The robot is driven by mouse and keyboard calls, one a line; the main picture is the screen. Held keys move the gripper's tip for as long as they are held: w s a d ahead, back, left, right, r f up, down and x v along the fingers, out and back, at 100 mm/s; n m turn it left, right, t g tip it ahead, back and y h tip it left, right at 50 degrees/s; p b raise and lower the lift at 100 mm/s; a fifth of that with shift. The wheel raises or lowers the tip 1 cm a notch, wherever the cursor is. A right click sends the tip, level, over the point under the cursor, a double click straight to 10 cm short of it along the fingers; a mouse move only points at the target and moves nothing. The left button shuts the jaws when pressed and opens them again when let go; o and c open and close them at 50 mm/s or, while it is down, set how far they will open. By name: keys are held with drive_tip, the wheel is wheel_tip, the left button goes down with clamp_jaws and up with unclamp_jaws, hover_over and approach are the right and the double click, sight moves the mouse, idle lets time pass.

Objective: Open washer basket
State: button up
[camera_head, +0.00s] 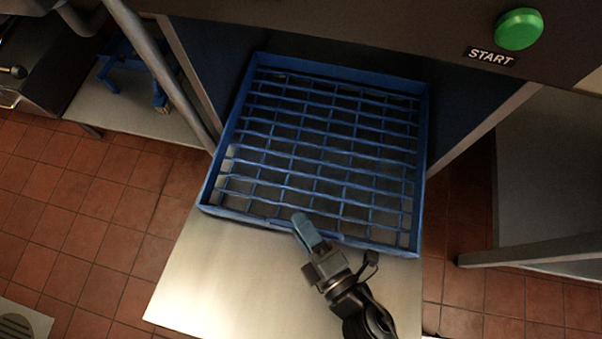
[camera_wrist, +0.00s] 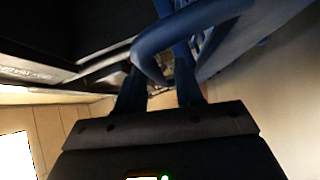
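The washer basket (camera_head: 212,188) is a blue wire-grid rack with a raised rim. In the head view it lies partly under the dark machine hood and partly over the metal shelf. My gripper (camera_head: 303,224) is at the front rim, its fingers overlapping the rim from the near side. In the wrist view my gripper (camera_wrist: 160,85) shows its two dark blue fingers apart, with a gap between them. A curved blue handle (camera_wrist: 145,55) crosses right at the fingertips. I cannot tell whether the fingers touch it.
A green START button (camera_head: 519,29) sits on the machine front at upper right. The bare metal shelf (camera_head: 240,275) extends in front of the basket. A metal side table (camera_head: 140,105) stands at left and a counter (camera_head: 550,180) at right. Tiled floor is open at left.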

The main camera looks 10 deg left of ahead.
drive_tip(key=p+v, duration=0.1)
drive_tip(key=v, duration=0.6)
